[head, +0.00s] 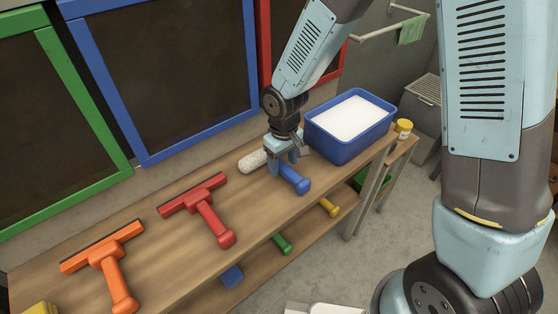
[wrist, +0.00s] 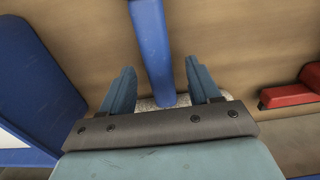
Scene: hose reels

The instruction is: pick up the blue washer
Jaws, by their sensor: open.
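The blue washer has a blue handle (head: 295,181) and a white fluffy sleeve (head: 252,160), and lies on the wooden bench. In the wrist view its handle (wrist: 151,45) runs up the picture between my two fingers, with a gap on each side. Part of the white sleeve shows low between the fingers, under my gripper's mount. My gripper (head: 282,167) points down over the washer, open, with one finger on each side of the handle. The wrist view also shows my gripper (wrist: 158,70) holding nothing. My gripper hides the middle of the washer in the head view.
A blue tub (head: 350,125) of white contents stands close right of the washer. A red squeegee (head: 208,212) and an orange squeegee (head: 108,262) lie to the left. A yellow-lidded jar (head: 403,128) stands beyond the tub. Framed dark panels line the wall behind.

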